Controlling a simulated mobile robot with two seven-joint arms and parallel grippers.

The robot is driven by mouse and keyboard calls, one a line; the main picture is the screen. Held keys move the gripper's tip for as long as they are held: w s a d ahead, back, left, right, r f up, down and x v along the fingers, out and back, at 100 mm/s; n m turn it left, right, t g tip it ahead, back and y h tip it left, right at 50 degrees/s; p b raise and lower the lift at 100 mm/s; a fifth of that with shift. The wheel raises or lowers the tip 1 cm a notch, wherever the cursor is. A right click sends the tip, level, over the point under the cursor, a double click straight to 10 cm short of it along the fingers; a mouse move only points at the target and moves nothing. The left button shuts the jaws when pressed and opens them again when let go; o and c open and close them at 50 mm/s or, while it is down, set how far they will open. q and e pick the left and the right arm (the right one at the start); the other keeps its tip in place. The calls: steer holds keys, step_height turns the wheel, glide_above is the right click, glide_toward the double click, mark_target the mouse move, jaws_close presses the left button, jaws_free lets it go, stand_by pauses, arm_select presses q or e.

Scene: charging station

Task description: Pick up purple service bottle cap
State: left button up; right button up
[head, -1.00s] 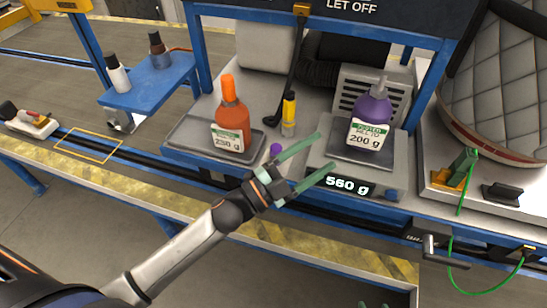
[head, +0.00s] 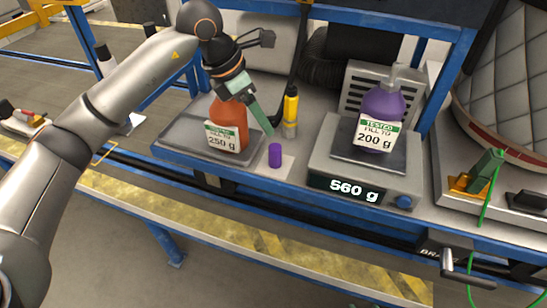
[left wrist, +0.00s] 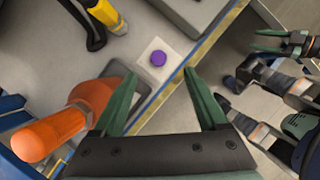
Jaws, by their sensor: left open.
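The purple cap (head: 275,156) stands upright on a small white pad (head: 287,172) at the bench's front, between the orange bottle and the scale. In the left wrist view the cap (left wrist: 158,58) shows from above, beyond the fingertips. My left gripper (head: 268,130) is open and empty, pointing down above and behind the cap, close to the orange bottle. In the left wrist view its two green fingers (left wrist: 161,74) stand wide apart. My right gripper (left wrist: 254,42) shows at the right of the left wrist view, fingers apart and empty.
The orange bottle (head: 229,112) stands on a grey tray, partly hidden by my left gripper. A yellow tool (head: 290,108) stands behind the cap. The purple bottle (head: 382,104) stands on the scale (head: 320,160), which reads 560 g. A blue frame post (head: 438,80) rises at right.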

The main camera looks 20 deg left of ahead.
mark_target(274, 147)
arm_select(q)
steer(key=x, duration=0.6)
steer(key=shift+w+a+f, duration=0.25)
steer(key=shift+f, duration=0.15)
steer(key=shift+s+x, duration=0.15)
steer(key=shift+x, duration=1.25)
steer(key=shift+s+x, duration=0.15)
steer(key=shift+x, duration=1.2)
steer(key=shift+a, duration=0.15)
jaws_close()
